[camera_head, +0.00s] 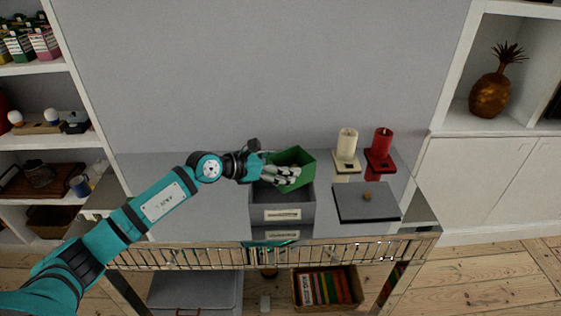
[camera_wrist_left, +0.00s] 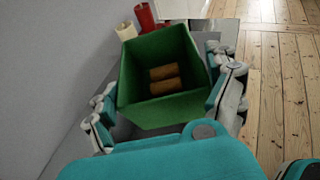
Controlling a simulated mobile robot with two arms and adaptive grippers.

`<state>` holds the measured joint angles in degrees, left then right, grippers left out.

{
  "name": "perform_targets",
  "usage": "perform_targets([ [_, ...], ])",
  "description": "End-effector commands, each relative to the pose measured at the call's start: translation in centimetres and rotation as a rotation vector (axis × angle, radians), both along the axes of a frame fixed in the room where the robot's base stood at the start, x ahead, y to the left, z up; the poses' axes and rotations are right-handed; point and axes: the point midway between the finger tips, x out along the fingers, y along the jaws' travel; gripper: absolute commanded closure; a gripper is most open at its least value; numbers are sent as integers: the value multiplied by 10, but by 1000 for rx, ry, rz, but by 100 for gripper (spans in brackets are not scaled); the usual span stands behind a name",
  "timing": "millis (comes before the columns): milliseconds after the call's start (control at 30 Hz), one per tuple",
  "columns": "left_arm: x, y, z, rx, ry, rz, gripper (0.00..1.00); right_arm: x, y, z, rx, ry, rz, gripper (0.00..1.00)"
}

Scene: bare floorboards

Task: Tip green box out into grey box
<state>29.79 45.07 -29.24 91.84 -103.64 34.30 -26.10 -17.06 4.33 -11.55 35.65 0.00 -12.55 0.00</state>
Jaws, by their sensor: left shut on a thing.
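The green box (camera_head: 298,156) is held in my left gripper (camera_head: 284,175), tilted, above the open grey box (camera_head: 283,214) on the table. In the left wrist view, the fingers of my left gripper (camera_wrist_left: 166,103) are on two opposite sides of the green box (camera_wrist_left: 150,118). Two brown cylinders (camera_wrist_left: 164,80) lie inside the green box. The grey box has a pale label on its front. Much of its inside is hidden by the gripper and the green box. My right gripper does not show.
A dark grey lid (camera_head: 357,209) with a knob lies to the right of the grey box. A cream candle (camera_head: 347,143) and a red candle (camera_head: 382,143) stand behind it. A wall is close behind the table. Shelves (camera_head: 40,142) stand at the left.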

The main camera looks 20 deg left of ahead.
Motion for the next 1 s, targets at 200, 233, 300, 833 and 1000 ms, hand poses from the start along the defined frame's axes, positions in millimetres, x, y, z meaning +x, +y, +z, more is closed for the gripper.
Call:
perform_targets([
  [200, 0, 0, 0, 0, -1, 0, 44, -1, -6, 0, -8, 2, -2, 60],
  [233, -1, 0, 1, 0, -1, 0, 44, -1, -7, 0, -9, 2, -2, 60],
  [300, -1, 1, 0, -4, 1, 1, 44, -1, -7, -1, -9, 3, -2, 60],
  [833, 4, 6, -23, -438, 320, 1, 44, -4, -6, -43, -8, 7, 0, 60],
  [1000, 6, 8, -31, -641, 468, 1, 44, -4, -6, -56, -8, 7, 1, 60],
])
